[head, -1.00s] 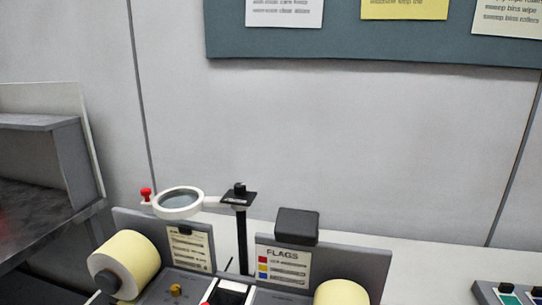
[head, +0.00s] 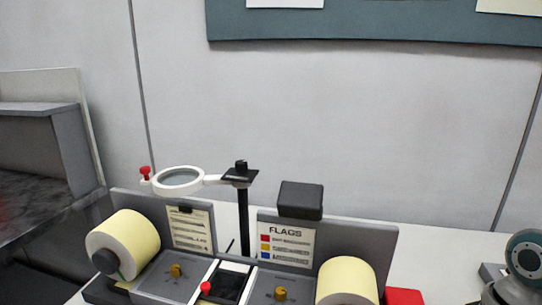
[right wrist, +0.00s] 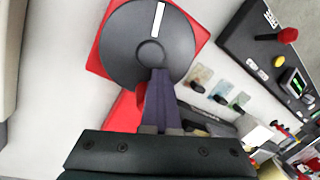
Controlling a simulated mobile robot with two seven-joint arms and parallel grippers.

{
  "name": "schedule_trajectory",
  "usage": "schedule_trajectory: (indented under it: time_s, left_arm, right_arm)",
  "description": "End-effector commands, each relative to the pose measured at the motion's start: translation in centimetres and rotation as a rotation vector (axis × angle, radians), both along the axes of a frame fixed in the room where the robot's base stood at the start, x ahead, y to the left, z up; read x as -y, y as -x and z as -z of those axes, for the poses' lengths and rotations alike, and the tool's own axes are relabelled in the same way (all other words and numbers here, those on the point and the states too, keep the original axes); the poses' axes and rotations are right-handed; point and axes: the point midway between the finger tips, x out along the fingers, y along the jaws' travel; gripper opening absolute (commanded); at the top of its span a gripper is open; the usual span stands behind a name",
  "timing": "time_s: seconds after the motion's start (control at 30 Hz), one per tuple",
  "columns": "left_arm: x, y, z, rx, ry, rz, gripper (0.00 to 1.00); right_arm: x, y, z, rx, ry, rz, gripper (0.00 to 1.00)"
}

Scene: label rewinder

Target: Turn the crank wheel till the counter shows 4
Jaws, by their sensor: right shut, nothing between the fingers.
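In the right wrist view a dark grey round wheel (right wrist: 130,50) with a white stripe sits on a red base (right wrist: 97,58); it looks like the crank wheel. My right gripper (right wrist: 157,72) is shut and empty, its fingertips over the wheel's lower edge near the hub. I cannot tell whether they touch it. A small green-lit display (right wrist: 297,82) on a dark panel (right wrist: 265,58) may be the counter; its digits are too small to read. In the head view a red block (head: 404,297) shows at the machine's right end. My left gripper is not in view.
The head view shows the rewinder with a left label roll (head: 132,240), a right label roll (head: 346,280), a ring magnifier (head: 179,180) on a post and a FLAGS card (head: 286,246). A red-knobbed lever (right wrist: 288,36) stands on the dark panel. White tabletop is bare behind the machine.

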Motion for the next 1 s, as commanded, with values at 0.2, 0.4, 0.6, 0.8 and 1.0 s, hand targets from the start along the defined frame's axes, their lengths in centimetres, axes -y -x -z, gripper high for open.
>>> schedule_trajectory:
  time_s: [0.2,0.4,0.6,0.8,1.0]
  left_arm:
    - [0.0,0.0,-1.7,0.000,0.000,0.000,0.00]
    - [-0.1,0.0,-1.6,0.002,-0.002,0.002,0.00]
    - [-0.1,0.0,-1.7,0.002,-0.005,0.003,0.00]
    - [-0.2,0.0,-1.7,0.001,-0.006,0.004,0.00]
    - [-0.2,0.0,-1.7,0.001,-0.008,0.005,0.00]
  right_arm:
    - [5.9,1.1,0.7,0.052,0.176,-0.047,0.00]
    - [5.8,1.2,1.0,0.054,0.174,-0.046,0.00]
    - [5.8,1.2,0.9,0.054,0.175,-0.044,0.00]
    - [5.8,1.2,0.9,0.053,0.175,-0.044,0.00]
    - [5.8,1.3,0.8,0.050,0.174,-0.044,0.00]
